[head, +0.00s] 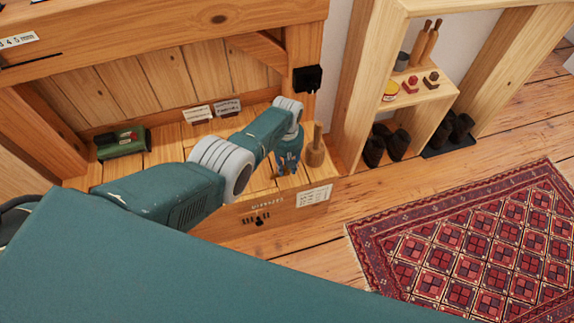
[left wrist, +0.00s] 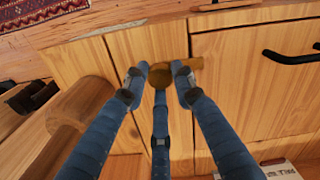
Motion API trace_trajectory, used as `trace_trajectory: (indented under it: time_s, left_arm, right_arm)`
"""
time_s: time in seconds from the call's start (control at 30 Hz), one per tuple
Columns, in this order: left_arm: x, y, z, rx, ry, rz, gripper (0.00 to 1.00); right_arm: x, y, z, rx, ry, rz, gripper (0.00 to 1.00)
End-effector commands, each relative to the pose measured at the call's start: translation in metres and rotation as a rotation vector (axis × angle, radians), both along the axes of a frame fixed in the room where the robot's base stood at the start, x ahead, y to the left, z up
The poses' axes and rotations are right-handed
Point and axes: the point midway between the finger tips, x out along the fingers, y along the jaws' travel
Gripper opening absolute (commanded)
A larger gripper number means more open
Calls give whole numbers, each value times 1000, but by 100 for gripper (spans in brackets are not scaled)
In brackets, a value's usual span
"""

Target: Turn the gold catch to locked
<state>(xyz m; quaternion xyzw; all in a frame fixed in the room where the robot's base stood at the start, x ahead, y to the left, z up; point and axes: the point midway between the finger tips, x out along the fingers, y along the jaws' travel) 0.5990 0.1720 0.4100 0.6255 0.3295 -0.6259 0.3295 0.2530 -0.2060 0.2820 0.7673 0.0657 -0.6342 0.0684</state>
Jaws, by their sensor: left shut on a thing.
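The gold catch (left wrist: 190,65) shows in the left wrist view between my fingertips, close to the seam beside a wooden panel with a black handle (left wrist: 290,58). Its visible bar lies nearly level in the picture, and the fingers hide part of it. My left gripper (left wrist: 160,72) has its blue fingers closed on the catch. In the head view my left gripper (head: 288,163) reaches down at the right end of the wooden bench, and the catch cannot be made out there. My right gripper is not in view.
A wooden peg (head: 315,150) stands close to the right of my left gripper, a near obstacle. A green box-like object (head: 121,143) and small cards (head: 197,114) sit along the bench. A shelf unit (head: 425,97) stands right, and a red rug (head: 470,255) lies on the floor.

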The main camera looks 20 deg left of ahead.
Motion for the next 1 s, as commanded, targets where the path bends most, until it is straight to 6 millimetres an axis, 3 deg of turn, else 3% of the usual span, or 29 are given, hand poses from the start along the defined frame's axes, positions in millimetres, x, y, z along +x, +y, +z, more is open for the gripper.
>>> trace_trajectory:
  time_s: [0.57, 0.6, 0.67, 1.0]
  left_arm:
    - [0, 0, 0, 1, -1, 34, 0]
    - [0, 0, 0, 1, -1, 34, 30]
    - [0, 0, 0, 1, -1, 34, 42]
    - [0, 0, 1, 1, -1, 33, 45]
  right_arm:
    - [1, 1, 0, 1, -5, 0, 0]
    - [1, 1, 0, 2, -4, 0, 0]
    - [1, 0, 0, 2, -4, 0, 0]
    - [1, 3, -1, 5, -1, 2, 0]
